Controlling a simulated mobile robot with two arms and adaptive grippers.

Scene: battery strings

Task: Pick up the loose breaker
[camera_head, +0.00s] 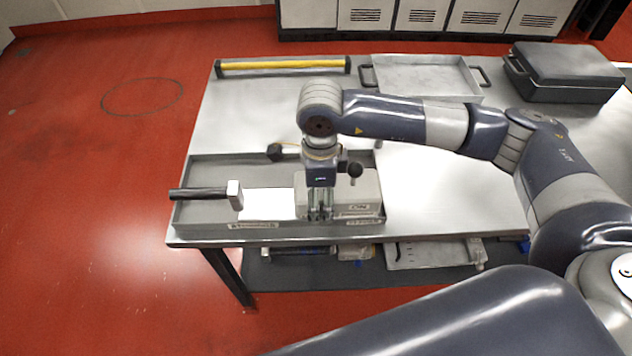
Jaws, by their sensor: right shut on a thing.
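The loose breaker (367,190) is a light grey block with an ON label on its front. It is at the right end of a shallow grey tray (190,168) near the table's front edge. My right gripper (320,212) points down over the left part of the breaker and is shut on it. The gripper and wrist hide part of the breaker, and I cannot tell whether it is lifted off the tray floor. My left gripper is not in view.
A black-handled tool (198,193) with a metal end lies at the tray's left. A yellow-striped bar (283,67), a handled metal tray (425,75) and a black case (565,72) are along the table's back. The table right of the breaker is clear. Items lie on a lower shelf.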

